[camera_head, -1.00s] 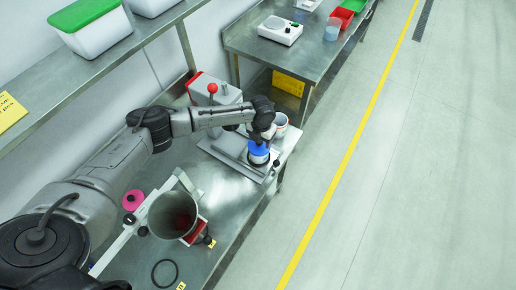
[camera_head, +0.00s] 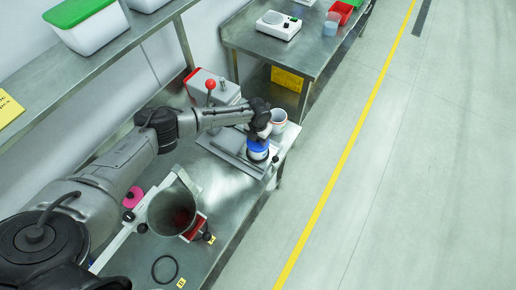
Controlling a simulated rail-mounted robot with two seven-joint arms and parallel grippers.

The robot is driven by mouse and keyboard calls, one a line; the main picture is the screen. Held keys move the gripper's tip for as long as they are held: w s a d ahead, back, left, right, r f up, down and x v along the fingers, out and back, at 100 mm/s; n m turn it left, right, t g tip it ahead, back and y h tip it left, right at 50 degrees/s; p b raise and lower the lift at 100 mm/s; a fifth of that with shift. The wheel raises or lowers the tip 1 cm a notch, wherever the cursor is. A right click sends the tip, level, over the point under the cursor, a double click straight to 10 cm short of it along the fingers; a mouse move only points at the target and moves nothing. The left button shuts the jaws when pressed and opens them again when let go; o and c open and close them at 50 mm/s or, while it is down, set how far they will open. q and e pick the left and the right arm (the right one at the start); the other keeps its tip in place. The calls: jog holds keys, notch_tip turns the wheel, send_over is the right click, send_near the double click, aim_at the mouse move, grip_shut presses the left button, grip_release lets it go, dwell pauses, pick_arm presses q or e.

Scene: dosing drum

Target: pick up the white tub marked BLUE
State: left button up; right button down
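A small tub with a blue top and a white lower band (camera_head: 257,151) stands on the grey plate of the machine at the right end of the near bench. Its lettering is too small to read. My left gripper (camera_head: 260,134) points down over this tub, right at its top. The fingers are dark and small, and I cannot tell whether they are closed on it. My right gripper is not in view.
The machine (camera_head: 212,88) with a red knob stands behind my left arm. A grey drum (camera_head: 172,210) on a white frame, a pink disc (camera_head: 133,197) and a black ring (camera_head: 165,269) are on the near bench. A second bench (camera_head: 290,50) stands beyond a gap.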

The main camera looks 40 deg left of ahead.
pick_arm(q)
grip_shut()
dwell(0.3)
jog(key=shift+r, duration=0.15)
